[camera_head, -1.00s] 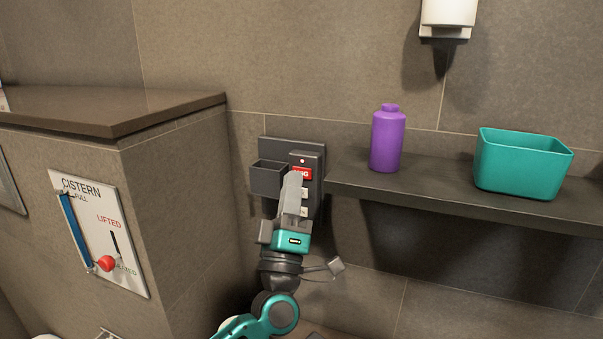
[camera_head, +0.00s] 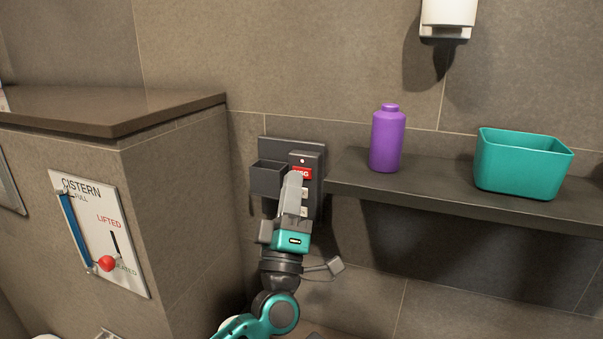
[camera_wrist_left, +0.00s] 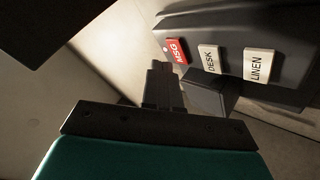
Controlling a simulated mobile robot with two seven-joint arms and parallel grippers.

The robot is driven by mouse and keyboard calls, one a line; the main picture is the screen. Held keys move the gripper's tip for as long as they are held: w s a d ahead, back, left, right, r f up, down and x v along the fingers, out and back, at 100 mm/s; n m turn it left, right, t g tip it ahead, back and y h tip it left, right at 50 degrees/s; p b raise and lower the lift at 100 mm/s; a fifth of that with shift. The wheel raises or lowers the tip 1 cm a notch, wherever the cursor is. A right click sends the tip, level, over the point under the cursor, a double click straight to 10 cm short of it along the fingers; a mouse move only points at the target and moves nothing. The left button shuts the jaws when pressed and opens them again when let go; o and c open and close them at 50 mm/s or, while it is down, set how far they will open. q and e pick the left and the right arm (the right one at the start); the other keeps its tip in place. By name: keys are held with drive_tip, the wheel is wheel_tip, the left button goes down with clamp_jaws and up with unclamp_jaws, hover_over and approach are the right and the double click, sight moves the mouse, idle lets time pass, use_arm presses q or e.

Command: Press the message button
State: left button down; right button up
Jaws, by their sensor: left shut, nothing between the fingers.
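The red message button, marked MSG (camera_head: 304,173), is at the top of a dark wall panel (camera_head: 307,158). It also shows in the left wrist view (camera_wrist_left: 176,50), beside the white DESK button (camera_wrist_left: 209,60) and the white LINEN button (camera_wrist_left: 259,65). My left gripper (camera_head: 297,176) is shut and empty, its tip at the left part of the red button in the head view. In the left wrist view the fingers (camera_wrist_left: 160,70) end just left of and below the red button. I cannot tell whether they touch it. My right gripper is not in view.
A dark open holder (camera_head: 267,178) is left of the panel. A shelf (camera_head: 440,185) to the right carries a purple bottle (camera_head: 387,138) and a teal bin (camera_head: 521,163). The cistern panel (camera_head: 103,232) is on the box wall at left. A dispenser (camera_head: 447,18) hangs above.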

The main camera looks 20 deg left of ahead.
use_arm(q)
drive_tip(key=shift+w, duration=0.15)
drive_tip(key=shift+w, duration=0.3)
drive_tip(key=shift+w, duration=0.35)
idle(0.5)
drive_tip(key=shift+s, duration=0.8)
drive_tip(key=shift+p, duration=0.3)
